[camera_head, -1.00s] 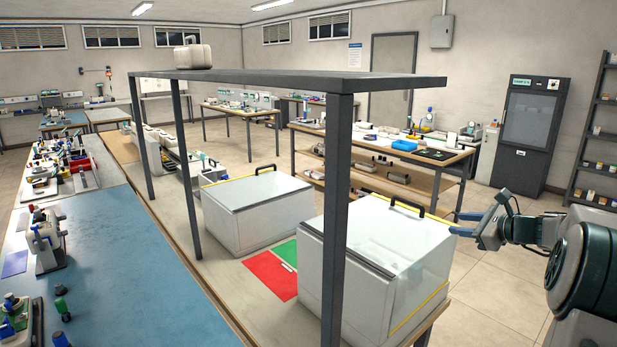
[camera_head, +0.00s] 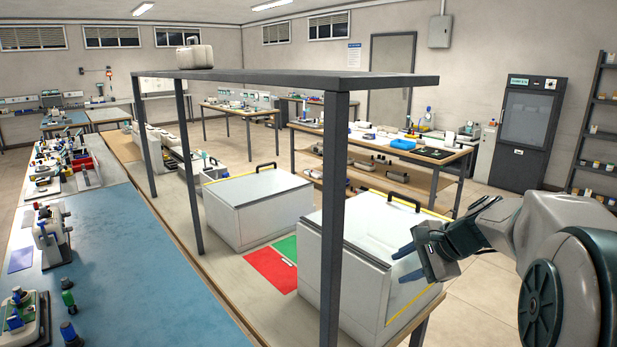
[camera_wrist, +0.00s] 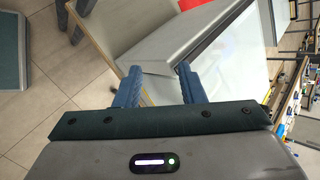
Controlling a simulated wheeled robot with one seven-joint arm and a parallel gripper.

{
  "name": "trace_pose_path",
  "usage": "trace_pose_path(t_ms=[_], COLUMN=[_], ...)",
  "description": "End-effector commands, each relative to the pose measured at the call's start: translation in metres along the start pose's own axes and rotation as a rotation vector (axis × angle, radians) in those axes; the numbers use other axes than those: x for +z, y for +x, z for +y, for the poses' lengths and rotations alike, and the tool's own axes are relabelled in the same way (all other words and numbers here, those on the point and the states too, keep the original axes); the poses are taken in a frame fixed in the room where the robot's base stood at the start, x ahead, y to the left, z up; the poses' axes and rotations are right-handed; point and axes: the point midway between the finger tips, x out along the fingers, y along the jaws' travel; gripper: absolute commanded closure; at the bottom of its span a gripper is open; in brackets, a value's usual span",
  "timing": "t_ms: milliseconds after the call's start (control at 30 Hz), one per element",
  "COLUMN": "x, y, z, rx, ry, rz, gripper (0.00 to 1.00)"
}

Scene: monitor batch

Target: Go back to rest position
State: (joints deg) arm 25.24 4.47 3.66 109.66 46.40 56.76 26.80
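My gripper (camera_head: 404,262) is at the right in the head view, in front of the right side of the near white box (camera_head: 375,235). In the wrist view my gripper (camera_wrist: 158,82) shows two blue fingers held apart with nothing between them. Beyond the fingertips is the box (camera_wrist: 170,55), seen at a tilt. The fingers look close to the box's side in the head view; I cannot tell whether they touch it. The box lid is closed, with a black handle (camera_head: 404,200) on top.
A second white box (camera_head: 258,210) stands farther left on the same bench. Red (camera_head: 270,271) and green mats lie between the boxes. A dark frame with a top shelf (camera_head: 300,77) spans the bench. Open floor (camera_head: 480,285) lies to the right of the bench.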

Motion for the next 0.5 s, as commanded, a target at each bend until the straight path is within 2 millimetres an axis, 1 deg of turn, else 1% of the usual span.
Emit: trace_pose_path(t_ms=[33, 100, 167, 200, 267, 300, 333, 400, 500], x=[0.026, 0.05, 0.068, 0.078, 0.092, 0.1, 0.105, 0.113, 0.119], y=[-0.001, -0.003, -0.006, -0.008, -0.012, -0.015, -0.018, -0.023, -0.03], z=[0.017, 0.043, 0.067, 0.083, 0.107, 0.123, 0.135, 0.16, 0.19], rx=[0.057, 0.136, 0.201, 0.245, 0.307, 0.346, 0.376, 0.438, 0.511], ry=[-0.11, -0.261, -0.391, -0.479, -0.611, -0.699, -0.764, -0.908, -1.081], rz=[0.013, 0.032, 0.047, 0.054, 0.064, 0.069, 0.074, 0.08, 0.086], gripper=[0.64, 0.64, 0.64, 0.64, 0.64, 0.64, 0.64, 0.64, 0.64])
